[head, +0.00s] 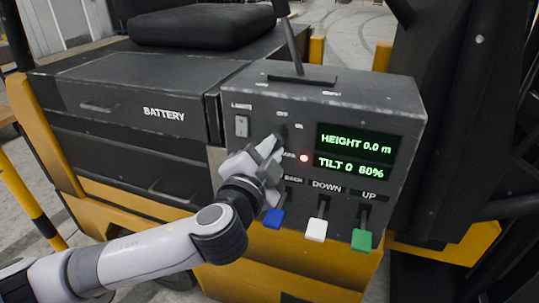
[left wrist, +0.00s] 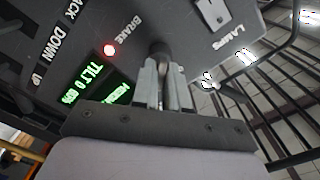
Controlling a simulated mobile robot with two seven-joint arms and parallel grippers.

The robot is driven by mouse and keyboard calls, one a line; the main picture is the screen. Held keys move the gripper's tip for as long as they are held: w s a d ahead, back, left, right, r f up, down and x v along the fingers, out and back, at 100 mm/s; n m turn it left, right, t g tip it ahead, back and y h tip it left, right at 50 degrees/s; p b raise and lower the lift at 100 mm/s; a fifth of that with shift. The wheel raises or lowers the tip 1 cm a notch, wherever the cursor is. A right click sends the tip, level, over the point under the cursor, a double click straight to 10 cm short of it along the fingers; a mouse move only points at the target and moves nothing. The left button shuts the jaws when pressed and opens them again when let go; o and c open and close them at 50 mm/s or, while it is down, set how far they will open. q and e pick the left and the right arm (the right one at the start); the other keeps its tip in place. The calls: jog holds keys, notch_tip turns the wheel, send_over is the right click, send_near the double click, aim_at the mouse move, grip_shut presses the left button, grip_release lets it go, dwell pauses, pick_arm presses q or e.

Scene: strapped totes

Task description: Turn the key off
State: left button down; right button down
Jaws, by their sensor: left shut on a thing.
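The dark key (left wrist: 160,50) sits in the front of the grey control box (head: 399,107), between the lamp switch and the green displays. My left gripper (left wrist: 161,84) is shut on the key, with a finger on each side of it. In the head view, the left gripper (head: 274,147) reaches the box just below the small OFF and ON marks, and its fingers largely hide the key. I cannot tell exactly which mark the key points at. The displays (head: 354,144) are lit with height and tilt readings. My right gripper is not in view.
A red brake light (head: 304,158) glows beside the gripper. Blue (head: 274,218), white (head: 316,230) and green (head: 362,240) levers stick out below. The lamp switch (head: 241,126) is to the left. A black lever (head: 293,45) rises from the box top. A battery drawer (head: 130,103) is left.

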pick_arm(q)
jog(key=shift+n+b, duration=1)
jog(key=shift+n, duration=4.1)
jog(key=c, duration=1.2)
grip_release()
jog(key=shift+c, duration=0.2)
jog(key=v, duration=0.7)
jog(key=shift+b, duration=0.3)
